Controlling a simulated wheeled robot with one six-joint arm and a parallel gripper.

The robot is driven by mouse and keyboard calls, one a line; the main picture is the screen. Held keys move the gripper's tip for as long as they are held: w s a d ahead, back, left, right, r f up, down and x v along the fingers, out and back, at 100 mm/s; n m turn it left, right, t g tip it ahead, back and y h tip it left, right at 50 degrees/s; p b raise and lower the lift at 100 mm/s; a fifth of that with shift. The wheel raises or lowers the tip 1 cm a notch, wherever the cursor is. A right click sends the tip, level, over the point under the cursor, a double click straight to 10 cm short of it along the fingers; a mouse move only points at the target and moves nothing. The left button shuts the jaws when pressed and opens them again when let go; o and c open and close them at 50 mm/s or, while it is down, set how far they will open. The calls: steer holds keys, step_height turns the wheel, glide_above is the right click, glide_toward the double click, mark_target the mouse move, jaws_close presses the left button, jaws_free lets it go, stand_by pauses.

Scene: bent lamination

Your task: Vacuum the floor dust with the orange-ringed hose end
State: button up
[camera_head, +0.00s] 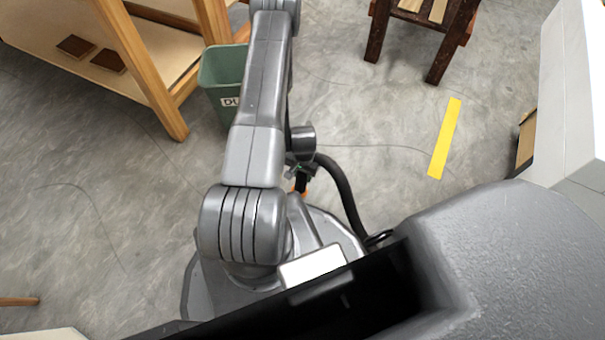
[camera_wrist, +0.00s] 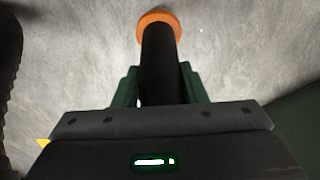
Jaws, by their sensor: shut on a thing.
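My gripper (camera_wrist: 165,88) is shut on the black hose end (camera_wrist: 160,55), with a green finger on each side of it. The orange ring (camera_wrist: 158,18) is at the hose's far end, over grey floor; I cannot tell whether it touches the floor. In the head view the gripper (camera_head: 302,172) is mostly hidden behind my arm, and only a bit of the orange ring (camera_head: 293,190) shows. The black hose (camera_head: 345,195) curves from there down to the right, towards my body. I cannot make out any dust on the floor (camera_head: 350,110) in either view.
A green bin (camera_head: 222,75) stands behind my arm, beside a wooden workbench (camera_head: 150,75) at the upper left. A dark red wooden stool (camera_head: 425,28) stands at the top right. A yellow strip (camera_head: 445,138) lies on the floor. The floor between bin and strip is open.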

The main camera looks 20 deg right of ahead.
steer(key=shift+r+p, duration=1)
steer(key=shift+r, duration=0.7)
